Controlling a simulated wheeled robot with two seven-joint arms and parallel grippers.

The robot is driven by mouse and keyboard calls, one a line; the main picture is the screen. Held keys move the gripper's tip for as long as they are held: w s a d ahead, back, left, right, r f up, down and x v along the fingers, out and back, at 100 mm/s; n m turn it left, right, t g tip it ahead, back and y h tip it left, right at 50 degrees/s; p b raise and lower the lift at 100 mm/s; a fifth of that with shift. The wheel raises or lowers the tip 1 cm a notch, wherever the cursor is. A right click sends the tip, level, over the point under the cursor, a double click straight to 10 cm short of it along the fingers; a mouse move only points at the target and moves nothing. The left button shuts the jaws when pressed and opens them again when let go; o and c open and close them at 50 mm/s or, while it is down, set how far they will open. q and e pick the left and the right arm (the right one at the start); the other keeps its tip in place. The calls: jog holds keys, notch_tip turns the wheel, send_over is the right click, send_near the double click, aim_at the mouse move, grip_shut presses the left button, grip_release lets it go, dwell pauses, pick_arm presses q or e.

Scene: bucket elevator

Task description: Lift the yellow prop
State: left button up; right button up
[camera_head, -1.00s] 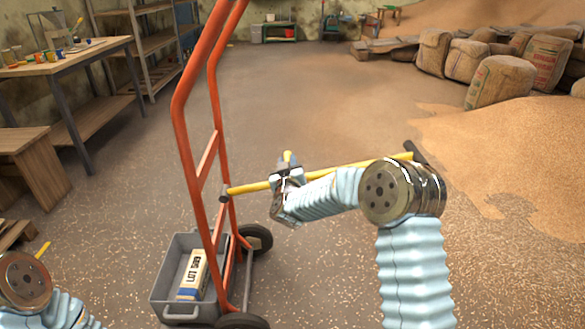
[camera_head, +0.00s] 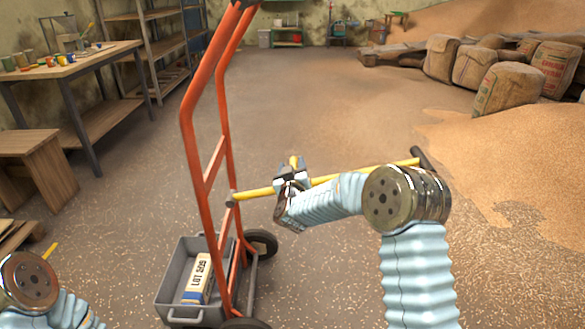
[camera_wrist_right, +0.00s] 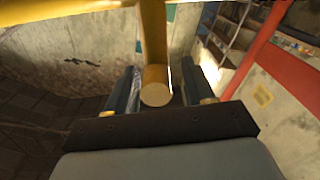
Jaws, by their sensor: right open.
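The yellow prop (camera_head: 335,178) is a long yellow bar with dark ends, slanting up to the right in the head view. My right gripper (camera_head: 291,172) is at the bar's left half, where a short yellow stub sticks up. In the right wrist view the bar (camera_wrist_right: 75,13) crosses the top and its stub (camera_wrist_right: 156,75) points toward me. The open fingers (camera_wrist_right: 156,88) stand on both sides of the stub, with gaps visible.
The orange hand truck (camera_head: 190,150) stands left of my right gripper, with a grey bin (camera_head: 170,298) holding a labelled box (camera_head: 197,278). A workbench (camera_head: 110,58) is at the left. Grain (camera_head: 500,160) and sacks (camera_head: 515,78) lie at the right. The middle floor is clear.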

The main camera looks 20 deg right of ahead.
jog(key=b+v, duration=0.2)
jog(key=v, duration=1.1)
jog(key=shift+s, duration=0.35)
jog(key=shift+a, duration=0.1)
jog(key=s+a+f+g+y, duration=0.2)
jog(key=s+f+g, duration=0.1)
jog(key=f, duration=0.6)
jog(key=s+a+f+g+y, duration=0.1)
jog(key=s+f+g+y, duration=0.2)
jog(key=f, duration=0.6)
jog(key=s+a+f+g+y, duration=0.2)
jog(key=s+f+g, duration=0.15)
jog(key=f, duration=0.55)
jog(key=s+a+f+m+g+y, duration=0.1)
jog(key=s+f+g, duration=0.2)
jog(key=s, duration=0.7)
jog(key=s+a+f+m+g+y, duration=0.1)
jog(key=s+f+g, duration=0.3)
jog(key=s+f, duration=0.4)
jog(key=shift+s+a+m, duration=0.2)
jog(key=shift+s+m, duration=0.1)
jog(key=shift+s, duration=0.75)
